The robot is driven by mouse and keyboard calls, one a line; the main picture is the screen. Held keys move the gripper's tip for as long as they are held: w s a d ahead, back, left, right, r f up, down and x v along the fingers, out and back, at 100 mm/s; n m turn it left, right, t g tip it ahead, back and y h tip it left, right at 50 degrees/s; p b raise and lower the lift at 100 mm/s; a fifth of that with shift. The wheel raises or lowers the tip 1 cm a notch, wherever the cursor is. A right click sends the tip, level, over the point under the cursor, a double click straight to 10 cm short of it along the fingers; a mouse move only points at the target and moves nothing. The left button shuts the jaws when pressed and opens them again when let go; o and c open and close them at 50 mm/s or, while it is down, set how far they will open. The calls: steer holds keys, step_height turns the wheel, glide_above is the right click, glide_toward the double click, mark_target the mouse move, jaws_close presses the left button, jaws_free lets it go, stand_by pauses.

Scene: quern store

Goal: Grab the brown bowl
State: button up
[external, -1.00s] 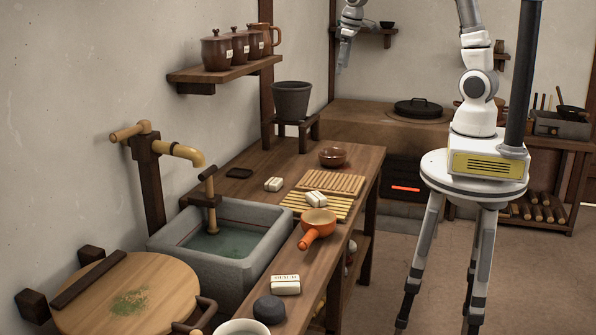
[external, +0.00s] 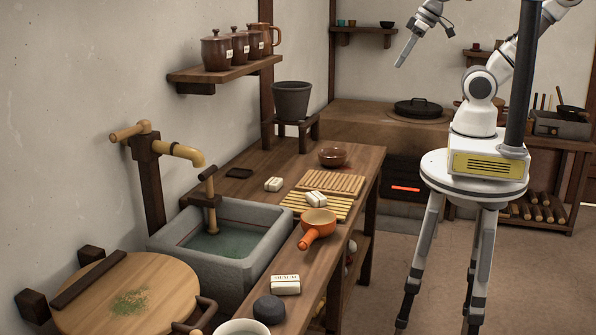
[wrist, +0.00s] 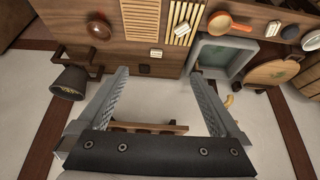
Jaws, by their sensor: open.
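A dark pot (external: 292,101) stands on a small stand behind the bowl. Slatted mats (external: 332,184), an orange-handled pan (external: 318,222) and white blocks lie nearer. A stone sink (external: 225,256) is at the left. A wall shelf (external: 222,71) holds lidded jars.

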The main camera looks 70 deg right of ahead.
steer(key=shift+s, duration=0.1)
steer(key=shift+c, duration=0.2)
steer(key=c, duration=0.9)
